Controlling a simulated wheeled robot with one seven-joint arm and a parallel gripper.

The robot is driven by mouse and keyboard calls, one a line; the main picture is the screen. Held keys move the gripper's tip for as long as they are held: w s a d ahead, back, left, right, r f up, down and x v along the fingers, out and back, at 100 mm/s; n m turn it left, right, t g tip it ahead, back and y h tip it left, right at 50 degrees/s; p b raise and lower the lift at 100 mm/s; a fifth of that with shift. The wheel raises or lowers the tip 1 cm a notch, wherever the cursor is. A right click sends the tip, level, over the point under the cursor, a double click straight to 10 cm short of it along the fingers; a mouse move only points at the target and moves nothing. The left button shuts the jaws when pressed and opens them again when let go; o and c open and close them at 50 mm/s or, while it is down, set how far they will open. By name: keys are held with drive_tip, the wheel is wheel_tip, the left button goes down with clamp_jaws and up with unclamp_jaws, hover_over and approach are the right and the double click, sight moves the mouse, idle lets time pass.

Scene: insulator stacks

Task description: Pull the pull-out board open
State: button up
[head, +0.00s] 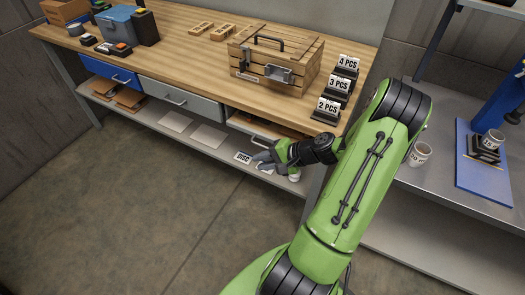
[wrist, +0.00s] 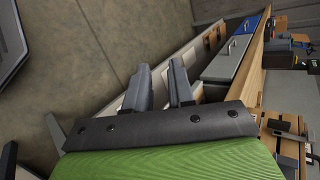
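The pull-out board (head: 240,122) is under the right part of the workbench top, with a pale wooden surface and a grey front carrying a bar handle (head: 262,138). My gripper (head: 260,162) is in front of and below that handle in the head view, close to the lower shelf. Its fingers partly cover the shelf there. In the wrist view my gripper (wrist: 160,84) has its two dark fingers spread apart, with no handle seen between them. I cannot clearly make out the board in the wrist view.
The workbench top (head: 190,60) carries a wooden crate (head: 275,60) and number signs (head: 328,107). A blue drawer (head: 110,70) and a grey drawer (head: 180,98) look shut. A DISC label (head: 243,157) is on the lower shelf. A metal table (head: 435,190) stands right. Floor in front is clear.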

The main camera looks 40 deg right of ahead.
sight(266, 148)
drive_tip(key=s+d+f+m+t+h+b, duration=0.1)
drive_tip(key=s+d+f+m+t+h, duration=0.15)
drive_tip(key=d+m, duration=0.25)
drive_tip(key=s+d+f+m+t+h+b, duration=0.1)
drive_tip(key=s+d+f+m+t+h, duration=0.1)
drive_tip(key=d+f+m+t, duration=0.25)
drive_tip(key=shift+g, duration=0.4)
drive_tip(key=b+x, duration=0.1)
drive_tip(key=x, duration=0.9)
drive_tip(key=d+b+x, duration=0.1)
drive_tip(key=x, duration=0.4)
drive_tip(key=shift+w+f+b, duration=0.1)
drive_tip(key=shift+w+b, duration=0.2)
clamp_jaws()
